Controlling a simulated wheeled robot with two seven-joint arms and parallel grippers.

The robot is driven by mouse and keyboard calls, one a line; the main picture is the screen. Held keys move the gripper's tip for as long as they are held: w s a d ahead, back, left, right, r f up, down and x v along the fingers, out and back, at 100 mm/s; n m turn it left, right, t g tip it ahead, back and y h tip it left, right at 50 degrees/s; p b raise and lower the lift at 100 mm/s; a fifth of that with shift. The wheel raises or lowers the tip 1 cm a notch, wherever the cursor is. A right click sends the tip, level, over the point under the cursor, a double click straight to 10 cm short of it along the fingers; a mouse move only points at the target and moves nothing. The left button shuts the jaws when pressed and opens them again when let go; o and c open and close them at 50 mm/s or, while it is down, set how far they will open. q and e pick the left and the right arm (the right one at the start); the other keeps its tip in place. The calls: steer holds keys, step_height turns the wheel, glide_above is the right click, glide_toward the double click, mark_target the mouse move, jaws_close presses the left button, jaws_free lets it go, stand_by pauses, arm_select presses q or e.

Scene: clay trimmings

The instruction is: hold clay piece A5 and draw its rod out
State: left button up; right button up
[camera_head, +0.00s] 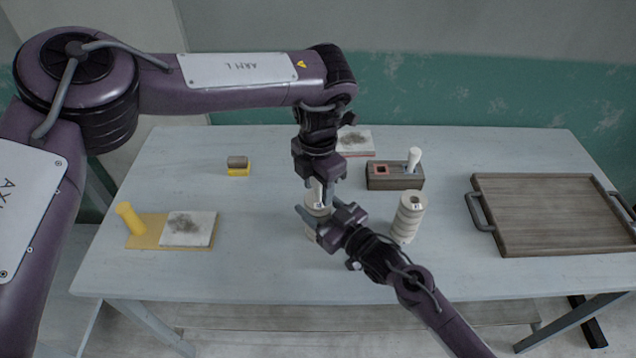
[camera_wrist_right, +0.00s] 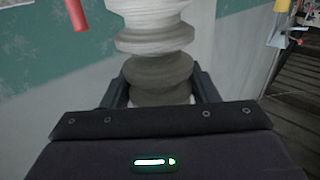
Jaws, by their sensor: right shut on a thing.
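A pale, ridged clay piece (camera_head: 313,231) stands upright on the table under both grippers. It also shows in the right wrist view (camera_wrist_right: 158,72). Its label cannot be read. My right gripper (camera_head: 322,222) is shut on this clay piece from the right side. A white rod (camera_head: 319,191) shows at its top, largely hidden by the fingers. My left gripper (camera_head: 319,186) points down over the top of the piece, with its fingers beside the rod. Whether they touch the rod cannot be told.
A second ridged clay piece (camera_head: 407,218) stands close on the right. Behind it is a dark block (camera_head: 380,182) with a white peg (camera_head: 413,159). A wooden tray (camera_head: 560,212) lies at the right. A yellow board (camera_head: 150,232) lies at the left. The table's front left is clear.

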arm_select(q)
steer(key=c, duration=0.8)
steer(key=shift+c, duration=0.2)
steer(key=shift+r, duration=1.15)
steer(key=shift+r, duration=2.35)
arm_select(e)
steer(key=o, duration=1.5)
steer(key=v, duration=1.2)
steer(key=shift+d, duration=0.1)
